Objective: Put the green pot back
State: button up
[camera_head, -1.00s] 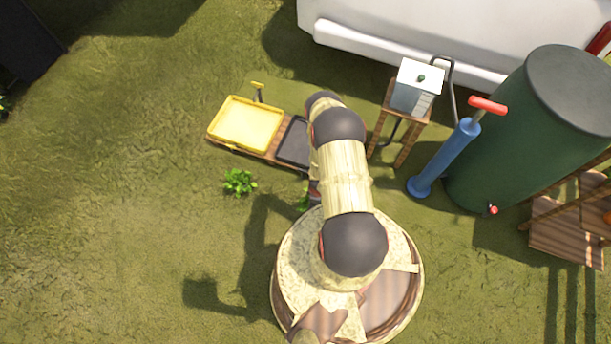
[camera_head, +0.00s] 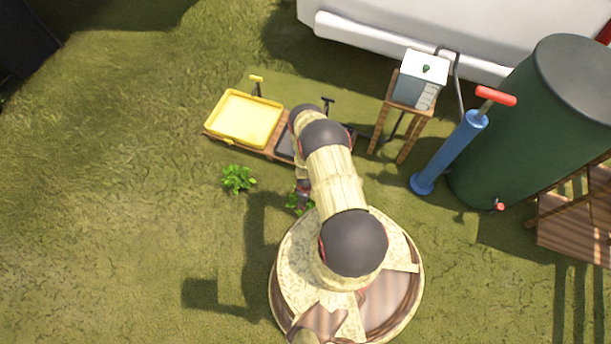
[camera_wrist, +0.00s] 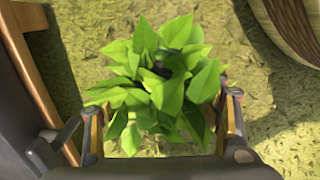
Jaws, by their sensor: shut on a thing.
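A leafy green plant (camera_wrist: 165,80) fills the middle of the wrist view, between the two fingers of my gripper (camera_wrist: 162,112). My gripper is shut on its pot, low under the leaves. The leaves hide the pot itself, so its colour does not show. In the head view this plant (camera_head: 298,200) is a small patch of leaves beside my gripper (camera_head: 303,188), close to my round base and partly covered by my arm. A second leafy plant (camera_head: 238,179) stands on the grass to its left.
A yellow tray (camera_head: 246,119) and a dark tray (camera_head: 285,144), partly behind my arm, sit on a low wooden board (camera_head: 222,139). A wooden stand (camera_head: 383,122), blue pump (camera_head: 448,152) and green barrel (camera_head: 520,130) are on the right. Grass at left is open.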

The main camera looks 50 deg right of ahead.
jog(key=o, duration=1.9)
jog(key=shift+f, duration=0.1)
